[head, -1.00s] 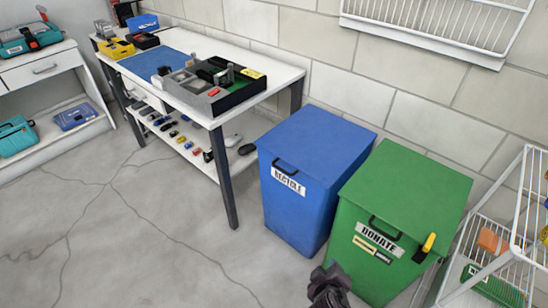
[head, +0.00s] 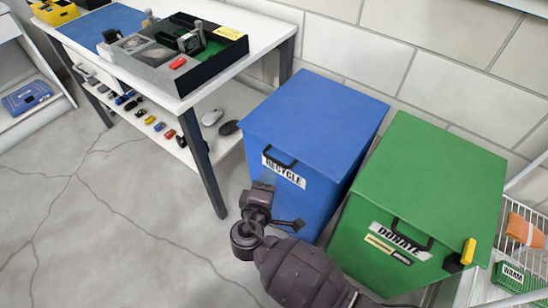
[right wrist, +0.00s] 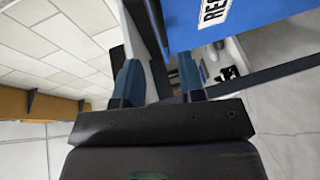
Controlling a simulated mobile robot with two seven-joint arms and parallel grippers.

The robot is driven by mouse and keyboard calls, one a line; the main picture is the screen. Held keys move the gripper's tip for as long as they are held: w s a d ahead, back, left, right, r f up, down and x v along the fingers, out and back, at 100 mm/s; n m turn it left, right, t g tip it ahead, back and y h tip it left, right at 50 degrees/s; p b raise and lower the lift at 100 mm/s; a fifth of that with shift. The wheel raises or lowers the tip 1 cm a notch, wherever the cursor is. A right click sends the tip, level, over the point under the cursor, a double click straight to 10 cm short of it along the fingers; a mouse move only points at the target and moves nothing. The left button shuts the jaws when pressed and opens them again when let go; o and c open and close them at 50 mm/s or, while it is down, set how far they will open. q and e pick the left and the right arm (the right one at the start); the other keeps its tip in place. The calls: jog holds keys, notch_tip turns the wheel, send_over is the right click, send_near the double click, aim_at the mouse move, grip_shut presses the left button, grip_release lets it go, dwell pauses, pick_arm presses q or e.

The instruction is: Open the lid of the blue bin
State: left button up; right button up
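The blue bin (head: 300,205) stands on the floor with its flat blue lid (head: 318,112) closed. A black handle (head: 280,161) and a white RECYCLE label (head: 284,174) are on its front near the top. My right gripper (head: 265,182) is in front of the bin, just below and left of the label; contact cannot be told. The right wrist view shows its two fingers (right wrist: 160,78) apart with no object clearly held, and the blue bin (right wrist: 190,22) close by with part of its label. My left gripper is not in view.
A green DONATE bin (head: 432,180) stands close on the right, with a yellow and black item (head: 461,255) at its front. A white workbench (head: 170,90) with trays stands to the left. A wire rack (head: 490,275) is at the right edge. Floor at left is clear.

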aim_at(275, 160)
jog(key=x, duration=0.2)
jog(key=b+x, duration=0.1)
jog(key=x, duration=0.5)
jog(key=shift+w+f+b, duration=0.1)
jog(key=shift+f+b, duration=0.2)
jog(key=shift+b, duration=0.1)
jog(key=shift+w+r, duration=0.1)
jog(key=shift+w, duration=0.1)
jog(key=c, duration=0.6)
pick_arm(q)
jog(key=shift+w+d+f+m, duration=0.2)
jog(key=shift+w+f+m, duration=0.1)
pick_arm(e)
grip_shut()
